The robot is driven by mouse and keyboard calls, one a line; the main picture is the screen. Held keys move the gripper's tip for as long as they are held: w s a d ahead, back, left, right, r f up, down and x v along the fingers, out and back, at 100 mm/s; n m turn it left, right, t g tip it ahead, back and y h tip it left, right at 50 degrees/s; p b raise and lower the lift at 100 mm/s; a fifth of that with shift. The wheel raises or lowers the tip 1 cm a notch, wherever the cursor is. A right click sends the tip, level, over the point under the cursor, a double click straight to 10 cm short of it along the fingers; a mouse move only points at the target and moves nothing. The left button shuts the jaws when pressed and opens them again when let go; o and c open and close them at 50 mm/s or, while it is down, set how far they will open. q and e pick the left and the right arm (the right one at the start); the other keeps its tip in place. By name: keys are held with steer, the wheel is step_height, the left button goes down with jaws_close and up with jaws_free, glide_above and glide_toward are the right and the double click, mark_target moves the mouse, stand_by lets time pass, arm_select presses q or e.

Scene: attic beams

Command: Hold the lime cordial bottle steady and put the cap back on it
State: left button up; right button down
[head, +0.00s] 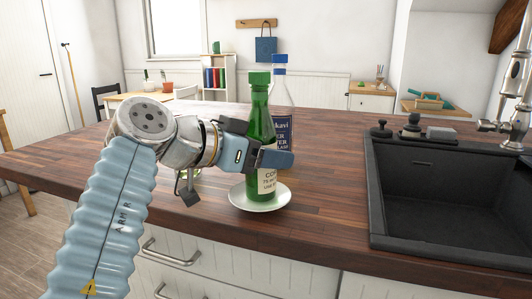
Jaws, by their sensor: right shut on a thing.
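The green lime cordial bottle (261,130) stands upright on a white saucer (259,204) on the wooden counter. Its cream label (267,181) is partly readable. A green cap (259,78) sits at the top of its neck; I cannot tell how tightly it is seated. My right gripper (268,158) reaches across from the left and is shut around the bottle's body, hiding part of it. My left gripper is not in view.
A clear bottle with a blue cap (280,58) stands close behind the green one. A dark sink (440,200) is at right, with small dark items (410,127) at its back rim. Something light green shows behind my right wrist. The counter at left is clear.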

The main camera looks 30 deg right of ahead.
steer(key=shift+c, duration=1.3)
jaws_free()
steer(key=shift+f, duration=0.15)
steer(key=shift+r+p, duration=0.3)
steer(key=shift+a, duration=0.35)
steer(key=v, duration=1.1)
steer(key=shift+p, duration=0.45)
steer(key=shift+a, duration=0.15)
